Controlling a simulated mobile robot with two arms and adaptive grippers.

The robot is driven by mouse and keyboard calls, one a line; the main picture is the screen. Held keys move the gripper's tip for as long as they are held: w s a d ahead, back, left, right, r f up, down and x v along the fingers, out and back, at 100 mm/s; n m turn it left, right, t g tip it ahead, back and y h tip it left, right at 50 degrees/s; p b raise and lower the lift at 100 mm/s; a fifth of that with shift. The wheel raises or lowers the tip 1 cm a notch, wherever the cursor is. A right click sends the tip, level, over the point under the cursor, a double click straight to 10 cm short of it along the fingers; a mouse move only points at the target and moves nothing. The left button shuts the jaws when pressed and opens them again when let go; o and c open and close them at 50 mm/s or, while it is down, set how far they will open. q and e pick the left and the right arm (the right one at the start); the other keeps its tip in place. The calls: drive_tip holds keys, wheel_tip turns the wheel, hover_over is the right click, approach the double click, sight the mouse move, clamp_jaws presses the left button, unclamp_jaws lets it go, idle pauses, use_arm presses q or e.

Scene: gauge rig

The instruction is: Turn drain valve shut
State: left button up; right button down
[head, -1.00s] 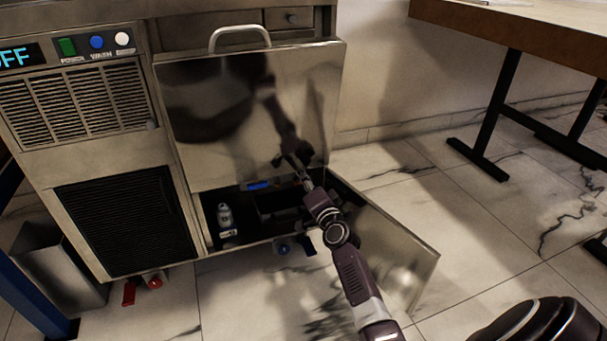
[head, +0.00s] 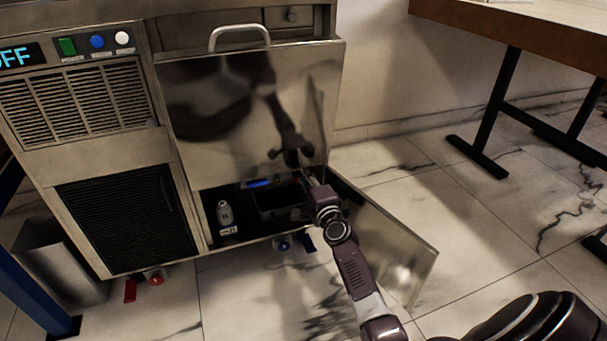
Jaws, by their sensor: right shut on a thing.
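My right gripper (head: 313,182) is at the right side of the open lower compartment (head: 228,240) of the steel machine, in front of the raised panel's lower edge. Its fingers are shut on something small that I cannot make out. No drain valve can be told for certain. Under the machine are a blue-knobbed fitting (head: 282,244) with a blue lever (head: 307,240), and a red-knobbed fitting (head: 155,277) with a red lever (head: 130,290). My gripper is above the blue lever and apart from it. My left gripper is not in view.
A grey bottle (head: 224,213) stands in the compartment beside a dark bin (head: 277,200). The open door (head: 392,245) juts out right of my arm. The steel panel (head: 245,120) hangs above. A table (head: 520,35) stands at right; the floor between is clear.

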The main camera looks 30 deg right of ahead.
drive_tip(key=shift+f, duration=0.1)
drive_tip(key=c, duration=2)
unclamp_jaws()
drive_tip(key=shift+o, duration=0.2)
